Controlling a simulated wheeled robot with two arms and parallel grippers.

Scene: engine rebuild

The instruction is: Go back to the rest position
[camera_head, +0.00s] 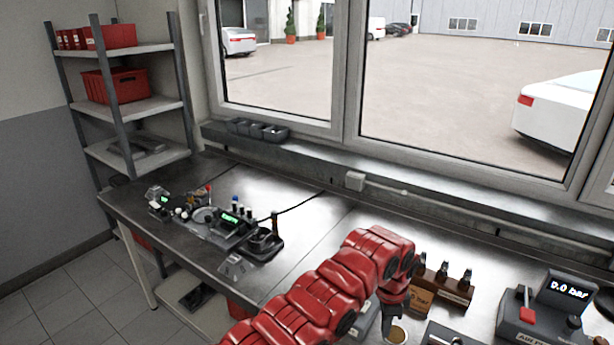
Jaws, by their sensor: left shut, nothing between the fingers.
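My red left arm rises from the bottom edge and bends over the metal workbench (310,235). Its gripper (393,308) hangs down at the bend's far end, at the lower right of the middle, over the front part of the bench. The gripper is small in the picture; its fingers look shut with nothing held. A round tan-topped piece (397,335) shows just below the gripper; I cannot tell the gap between them. My right gripper is not in view.
A wooden block holding several dark-topped items (447,290) stands right of the gripper. Instruments with green displays (228,222) stand on the left bench. A shelf rack (140,105) stands at the left. The bench's middle is clear.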

